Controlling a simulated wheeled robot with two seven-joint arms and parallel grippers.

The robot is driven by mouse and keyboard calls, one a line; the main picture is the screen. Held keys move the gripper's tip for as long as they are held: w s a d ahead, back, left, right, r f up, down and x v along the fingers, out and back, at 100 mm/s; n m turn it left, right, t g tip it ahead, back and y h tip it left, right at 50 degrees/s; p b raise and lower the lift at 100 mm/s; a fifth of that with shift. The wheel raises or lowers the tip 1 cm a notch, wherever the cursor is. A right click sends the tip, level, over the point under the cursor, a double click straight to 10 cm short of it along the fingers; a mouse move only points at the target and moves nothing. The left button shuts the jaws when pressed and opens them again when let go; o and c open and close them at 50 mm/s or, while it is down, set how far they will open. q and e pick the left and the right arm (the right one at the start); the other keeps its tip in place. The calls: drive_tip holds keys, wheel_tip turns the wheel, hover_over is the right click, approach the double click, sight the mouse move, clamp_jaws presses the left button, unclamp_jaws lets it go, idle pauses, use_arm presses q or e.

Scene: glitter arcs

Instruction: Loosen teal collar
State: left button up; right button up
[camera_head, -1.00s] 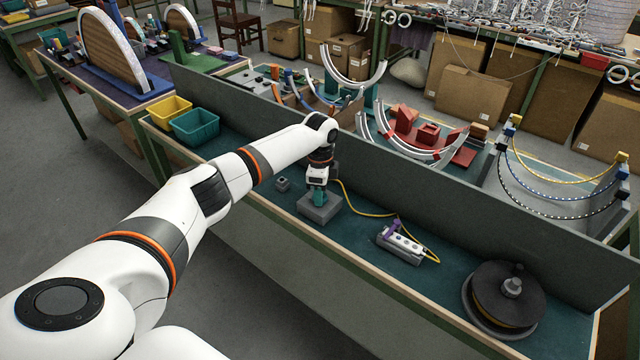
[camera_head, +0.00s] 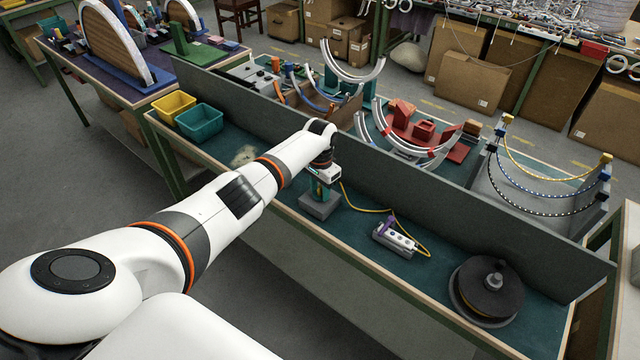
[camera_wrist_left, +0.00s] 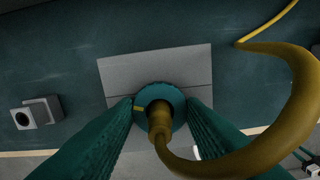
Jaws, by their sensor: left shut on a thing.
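The teal collar (camera_wrist_left: 160,97) is a round ring on top of a grey block (camera_wrist_left: 150,68), seen from above in the left wrist view. A yellow cable (camera_wrist_left: 163,122) comes out of its middle and curves to the right. My left gripper (camera_wrist_left: 158,108) points down with its two teal fingers on either side of the collar, shut on it. In the head view my left gripper (camera_head: 320,190) stands over the grey block (camera_head: 319,205) on the bench, and the collar is hard to tell from the fingers. My right gripper is not in view.
A white power strip with a purple part (camera_head: 395,239) lies right of the block, and a dark reel (camera_head: 487,288) sits at the bench's right end. Yellow (camera_head: 173,105) and teal (camera_head: 199,122) bins stand at the left. A grey panel (camera_head: 430,200) runs along the back.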

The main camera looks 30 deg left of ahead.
use_arm(q)
drive_tip(key=n+p, duration=0.2)
drive_tip(key=n, duration=0.3)
drive_tip(key=shift+s+n, duration=0.15)
drive_tip(key=shift+n, duration=0.15)
drive_tip(key=shift+s+d+f+n+p, duration=0.1)
drive_tip(key=shift+n+p, duration=0.15)
drive_tip(key=shift+n, duration=0.8)
drive_tip(key=shift+f+n+p, duration=0.1)
drive_tip(key=shift+n+p, duration=0.15)
drive_tip(key=shift+n, duration=0.8)
drive_tip(key=o, duration=1)
drive_tip(key=shift+w, duration=0.2)
drive_tip(key=shift+r, duration=0.15)
wheel_tip(320, 180, up, 4)
drive_tip(key=shift+f+p, duration=0.15)
drive_tip(key=shift+p, duration=0.75)
wheel_tip(320, 180, up, 8)
